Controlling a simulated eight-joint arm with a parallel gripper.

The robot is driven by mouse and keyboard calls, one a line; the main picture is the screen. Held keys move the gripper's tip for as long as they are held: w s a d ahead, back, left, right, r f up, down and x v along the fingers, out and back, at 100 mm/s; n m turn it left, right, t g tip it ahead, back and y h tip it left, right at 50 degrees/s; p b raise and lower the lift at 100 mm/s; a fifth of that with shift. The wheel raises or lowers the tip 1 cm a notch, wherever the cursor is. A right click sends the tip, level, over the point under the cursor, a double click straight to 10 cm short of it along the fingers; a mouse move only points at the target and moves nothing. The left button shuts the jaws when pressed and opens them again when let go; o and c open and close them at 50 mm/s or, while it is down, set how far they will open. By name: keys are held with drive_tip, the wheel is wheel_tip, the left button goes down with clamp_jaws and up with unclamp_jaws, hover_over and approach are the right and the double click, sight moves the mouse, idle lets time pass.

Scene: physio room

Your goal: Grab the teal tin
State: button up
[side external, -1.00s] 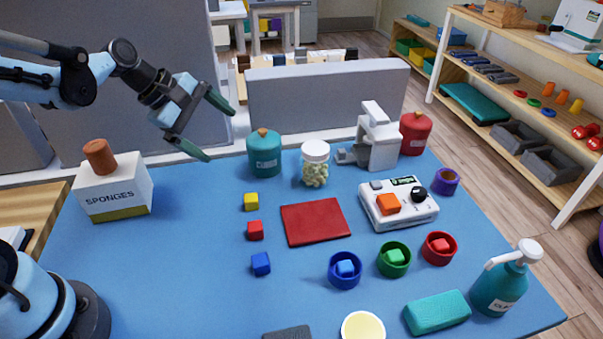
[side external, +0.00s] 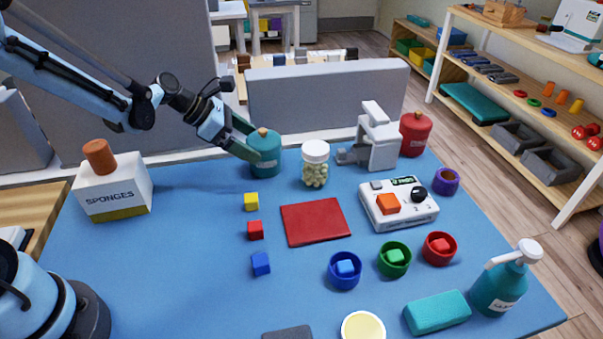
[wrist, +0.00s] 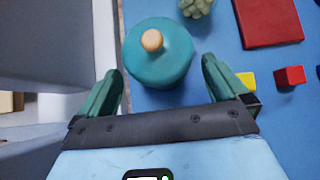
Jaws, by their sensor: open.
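In the wrist view the tin (wrist: 158,62) is just ahead of my gripper (wrist: 160,84). The two green fingers are spread wide, one toward each side of the tin, and the gap between them is empty. I cannot tell whether a finger touches the tin.
A jar of pale pieces (side external: 315,165) stands close to the right of the tin. A grey partition (side external: 325,100) rises behind it. A yellow cube (side external: 251,201) and a red mat (side external: 316,222) lie in front. The sponge box (side external: 112,190) is at the left, with clear blue table between.

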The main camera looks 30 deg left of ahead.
sight(265, 151)
drive_tip(key=shift+x, duration=2.8)
drive_tip(key=shift+f, duration=0.1)
drive_tip(key=shift+c, duration=0.3)
clamp_jaws()
drive_tip(key=shift+r, duration=0.2)
